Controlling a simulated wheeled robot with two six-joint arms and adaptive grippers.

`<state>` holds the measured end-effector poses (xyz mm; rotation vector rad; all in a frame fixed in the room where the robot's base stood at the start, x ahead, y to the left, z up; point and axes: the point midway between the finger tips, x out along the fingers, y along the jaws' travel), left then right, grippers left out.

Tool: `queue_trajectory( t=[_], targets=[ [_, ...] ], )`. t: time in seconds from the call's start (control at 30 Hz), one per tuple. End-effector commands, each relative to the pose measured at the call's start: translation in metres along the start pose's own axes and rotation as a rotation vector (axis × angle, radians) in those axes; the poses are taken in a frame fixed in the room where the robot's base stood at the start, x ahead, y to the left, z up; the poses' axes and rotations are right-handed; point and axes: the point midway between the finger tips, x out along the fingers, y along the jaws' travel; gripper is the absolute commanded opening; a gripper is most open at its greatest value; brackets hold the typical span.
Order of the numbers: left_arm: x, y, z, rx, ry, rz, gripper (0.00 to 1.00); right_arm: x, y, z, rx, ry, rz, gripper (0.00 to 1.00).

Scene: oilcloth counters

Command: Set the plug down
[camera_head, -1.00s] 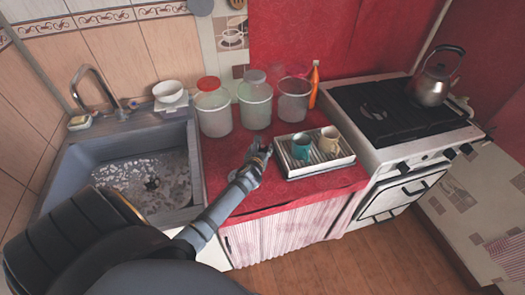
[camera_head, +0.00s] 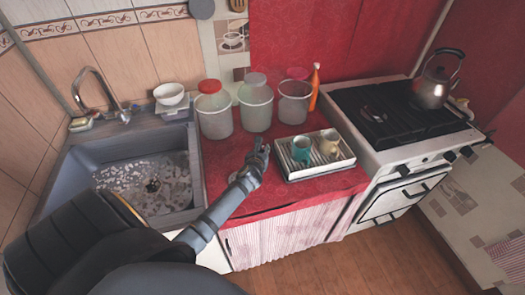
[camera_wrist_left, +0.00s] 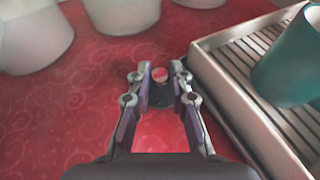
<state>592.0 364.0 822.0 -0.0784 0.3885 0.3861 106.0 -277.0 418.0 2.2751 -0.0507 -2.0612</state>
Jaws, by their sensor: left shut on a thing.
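My left gripper (camera_head: 262,146) is over the red counter, just left of the dish rack. In the left wrist view its fingers (camera_wrist_left: 160,84) are closed around a small dark thing, which seems to be the plug (camera_wrist_left: 160,96). Most of the plug is hidden between the fingers, and I cannot tell whether it touches the counter. In the head view the plug is too small to make out. The grey sink (camera_head: 110,160) lies to the left, with a drain (camera_head: 152,185) in its basin. My right gripper is not in view.
A dish rack (camera_head: 312,172) holds a teal cup (camera_head: 301,149) and a beige cup (camera_head: 329,143). Clear containers (camera_head: 255,106) stand behind, with an orange bottle (camera_head: 315,88). The stove (camera_head: 395,115) is at right. The red cloth (camera_wrist_left: 60,125) has free room left of the gripper.

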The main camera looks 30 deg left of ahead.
Motion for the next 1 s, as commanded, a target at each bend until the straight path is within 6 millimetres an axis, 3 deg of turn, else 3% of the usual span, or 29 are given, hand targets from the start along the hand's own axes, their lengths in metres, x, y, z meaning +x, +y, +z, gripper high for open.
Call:
queue_trajectory(
  t=[0.13, 0.37, 0.6, 0.8, 1.0],
  targets=[
    [-0.012, 0.000, 0.029, 0.000, -0.005, -0.001, 0.00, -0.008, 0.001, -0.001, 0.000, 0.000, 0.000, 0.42],
    [-0.086, -0.004, 0.062, 0.000, -0.001, -0.001, 0.00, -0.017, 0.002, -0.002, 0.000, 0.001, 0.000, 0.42],
    [-0.150, -0.009, 0.058, -0.002, 0.002, 0.001, 0.00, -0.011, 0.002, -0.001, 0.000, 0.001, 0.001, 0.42],
    [-0.173, -0.010, 0.060, -0.001, 0.001, 0.001, 0.00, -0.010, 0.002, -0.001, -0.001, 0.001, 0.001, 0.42],
    [-0.177, -0.010, 0.061, 0.002, -0.001, 0.001, 0.00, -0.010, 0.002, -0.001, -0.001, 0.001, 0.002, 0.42]
  ],
)
